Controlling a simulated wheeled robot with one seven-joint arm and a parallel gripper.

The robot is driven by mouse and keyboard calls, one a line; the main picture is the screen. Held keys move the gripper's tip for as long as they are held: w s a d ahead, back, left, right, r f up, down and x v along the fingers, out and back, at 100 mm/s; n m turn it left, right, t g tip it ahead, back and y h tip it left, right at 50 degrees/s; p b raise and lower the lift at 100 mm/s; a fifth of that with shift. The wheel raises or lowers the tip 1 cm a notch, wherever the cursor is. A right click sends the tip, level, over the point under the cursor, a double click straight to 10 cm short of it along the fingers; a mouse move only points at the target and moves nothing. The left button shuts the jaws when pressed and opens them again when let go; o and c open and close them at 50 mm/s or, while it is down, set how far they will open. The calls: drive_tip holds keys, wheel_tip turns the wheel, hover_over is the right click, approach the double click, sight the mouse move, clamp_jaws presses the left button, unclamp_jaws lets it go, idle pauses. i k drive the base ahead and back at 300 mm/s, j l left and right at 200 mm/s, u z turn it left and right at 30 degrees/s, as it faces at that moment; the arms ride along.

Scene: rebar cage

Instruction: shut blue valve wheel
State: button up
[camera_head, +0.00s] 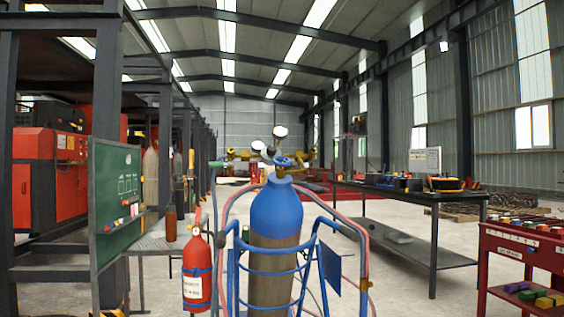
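The blue valve wheel (283,161) sits on top of a gas cylinder (277,210) with a blue upper part and a brownish lower part. The cylinder stands upright in a blue tube-frame cart (274,273) in the middle of the head view. Round pressure gauges (280,131) stand just above and left of the wheel. The wheel is small here, and I cannot tell how far it is turned. My gripper does not show in this view.
Red hoses (360,235) loop around the cart. A red fire extinguisher (197,272) is left of the cart, near a green board (117,200). A dark workbench (425,194) with tools stands right. A red tool cart (520,260) is nearer on the right. Floor between is mostly clear.

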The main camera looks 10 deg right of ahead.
sight(281, 162)
drive_tip(key=i+j+z, duration=0.1)
drive_tip(key=i+j, duration=0.8)
drive_tip(key=j, duration=0.15)
